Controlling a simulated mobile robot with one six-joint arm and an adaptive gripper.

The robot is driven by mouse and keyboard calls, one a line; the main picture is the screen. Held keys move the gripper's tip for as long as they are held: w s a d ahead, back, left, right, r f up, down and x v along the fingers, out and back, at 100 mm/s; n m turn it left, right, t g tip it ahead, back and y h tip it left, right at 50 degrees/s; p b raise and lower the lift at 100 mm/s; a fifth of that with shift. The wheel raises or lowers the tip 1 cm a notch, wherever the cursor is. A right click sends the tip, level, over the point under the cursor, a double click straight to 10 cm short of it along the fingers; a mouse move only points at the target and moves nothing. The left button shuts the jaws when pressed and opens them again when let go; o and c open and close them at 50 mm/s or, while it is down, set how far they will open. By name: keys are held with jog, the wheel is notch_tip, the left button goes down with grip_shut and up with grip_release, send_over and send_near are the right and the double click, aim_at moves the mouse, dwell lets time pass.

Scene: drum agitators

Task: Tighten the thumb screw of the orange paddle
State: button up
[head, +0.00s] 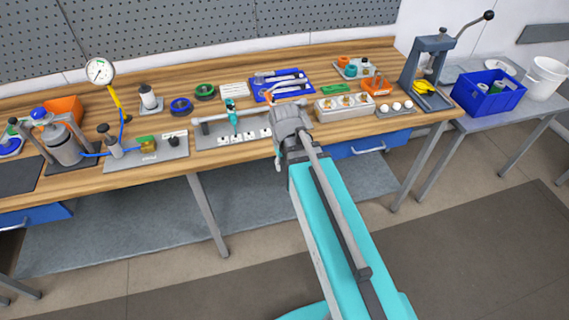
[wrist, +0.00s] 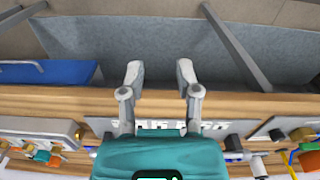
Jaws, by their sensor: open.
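A grey fixture plate (head: 207,140) lies near the bench's front edge in the head view, with a row of small white labels along its front. A horizontal shaft runs above it and carries a teal paddle (head: 233,116). A small orange piece (head: 268,97), likely the orange paddle, shows just left of my gripper, which hides much of it. I cannot make out its thumb screw. In the wrist view my gripper (wrist: 159,75) is open, with nothing between its fingers, over the bench's front edge.
A blue tray of tools (head: 263,98) lies behind the fixture. A gauge stand (head: 118,105) is on the left. The wooden bench front (wrist: 50,102) is clear.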

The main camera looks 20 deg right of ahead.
notch_tip(320, 180, up, 16)
jog(key=r+m+p, duration=0.1)
jog(key=m+p, duration=0.1)
jog(key=p, duration=1.5)
send_over(273, 97)
jog(key=shift+w+f, duration=0.1)
jog(key=shift+f, duration=0.15)
jog(key=shift+f+b, duration=0.2)
jog(key=shift+b, duration=0.25)
notch_tip(273, 97, down, 13)
jog(key=b, duration=1.3)
jog(key=shift+f, duration=0.2)
grip_shut()
